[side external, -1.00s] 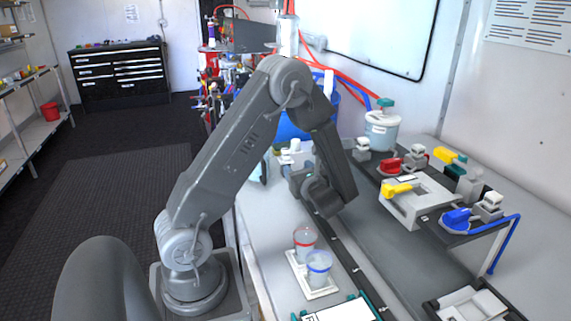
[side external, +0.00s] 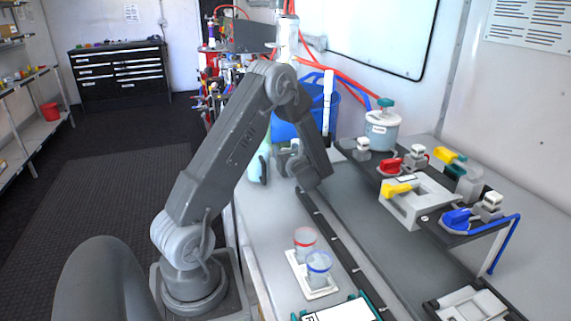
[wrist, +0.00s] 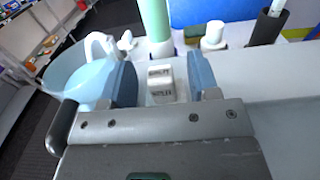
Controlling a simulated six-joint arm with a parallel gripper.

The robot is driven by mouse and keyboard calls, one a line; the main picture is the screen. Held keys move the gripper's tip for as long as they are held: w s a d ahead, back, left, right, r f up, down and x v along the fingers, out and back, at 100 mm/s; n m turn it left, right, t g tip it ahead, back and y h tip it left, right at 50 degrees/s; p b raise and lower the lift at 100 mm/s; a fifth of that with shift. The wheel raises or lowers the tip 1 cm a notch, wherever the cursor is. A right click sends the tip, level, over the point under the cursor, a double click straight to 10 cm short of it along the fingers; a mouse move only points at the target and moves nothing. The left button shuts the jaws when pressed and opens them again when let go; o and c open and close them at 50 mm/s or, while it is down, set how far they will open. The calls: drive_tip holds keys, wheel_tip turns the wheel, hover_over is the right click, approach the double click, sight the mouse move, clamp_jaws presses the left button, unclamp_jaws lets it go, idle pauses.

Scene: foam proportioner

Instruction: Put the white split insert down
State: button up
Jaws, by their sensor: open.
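The white split insert is most likely the small pale block with dark lettering (wrist: 161,85) in the wrist view; its lettering is too small to read surely. It sits between the two blue-grey fingers of my gripper (wrist: 162,72), with a gap on each side. My gripper is open. From this angle I cannot tell whether the block rests fully on the bench. In the side view my gripper (side external: 284,165) is at the far left part of the bench, mostly hidden by my arm, and the block cannot be made out surely.
A pale blue jug (wrist: 88,82) stands close left of the fingers. A green cylinder (wrist: 155,20) and a white bottle (wrist: 213,38) stand behind. Two banded cups (side external: 305,240) are on the near bench. A valve rack (side external: 412,205) is at right.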

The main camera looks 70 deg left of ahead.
drive_tip(key=shift+a, duration=1)
clamp_jaws()
